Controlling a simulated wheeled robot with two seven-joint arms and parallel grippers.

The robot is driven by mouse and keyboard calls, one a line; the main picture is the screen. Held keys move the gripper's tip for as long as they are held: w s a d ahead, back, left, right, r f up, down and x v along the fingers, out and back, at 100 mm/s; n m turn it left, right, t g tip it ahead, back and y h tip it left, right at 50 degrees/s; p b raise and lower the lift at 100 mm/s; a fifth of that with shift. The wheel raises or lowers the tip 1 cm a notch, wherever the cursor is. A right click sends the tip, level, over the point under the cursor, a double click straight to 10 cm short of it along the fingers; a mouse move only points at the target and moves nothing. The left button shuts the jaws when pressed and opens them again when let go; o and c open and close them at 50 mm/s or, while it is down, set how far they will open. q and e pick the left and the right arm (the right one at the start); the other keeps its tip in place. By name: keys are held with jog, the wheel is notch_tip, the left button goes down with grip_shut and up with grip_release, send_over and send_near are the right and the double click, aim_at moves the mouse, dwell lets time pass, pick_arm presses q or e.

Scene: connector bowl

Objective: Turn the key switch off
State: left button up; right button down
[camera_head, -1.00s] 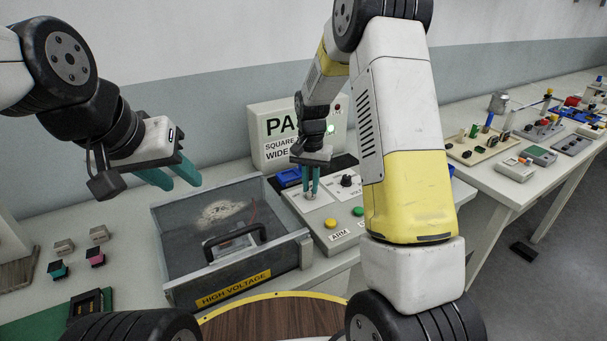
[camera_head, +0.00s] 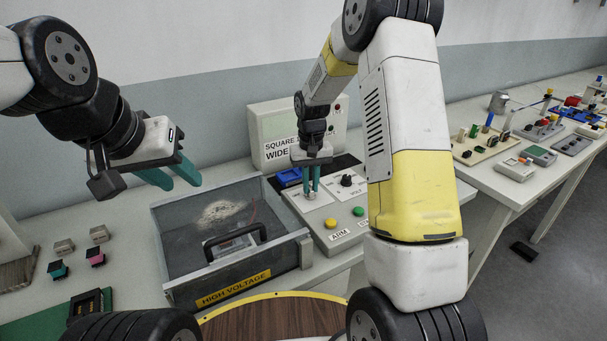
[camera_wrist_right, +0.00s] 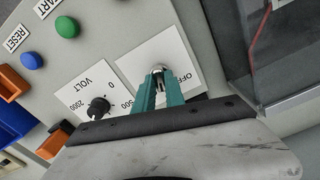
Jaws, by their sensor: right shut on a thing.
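The key switch (camera_wrist_right: 158,70) is on a white plate with "OFF" lettering on the grey control panel (camera_head: 330,235). My right gripper (camera_head: 311,190) points down at this plate and is shut on the key switch; in the right wrist view its teal fingertips (camera_wrist_right: 159,90) close around the small metal key, which is mostly hidden between them. My left gripper (camera_head: 172,176) hangs empty above the left side of the bench, its teal fingers apart.
A clear-lidded "HIGH VOLTAGE" box (camera_head: 232,275) stands left of the panel. The volt knob (camera_head: 347,180), yellow button (camera_head: 331,223) and green button (camera_head: 358,211) are near the right gripper. A display unit (camera_head: 275,130) stands behind.

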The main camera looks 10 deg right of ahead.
aim_at(310, 188)
jog(key=n, duration=1.2)
dwell(0.6)
jog(key=c, duration=1.4)
grip_release()
jog(key=shift+r, duration=3.95)
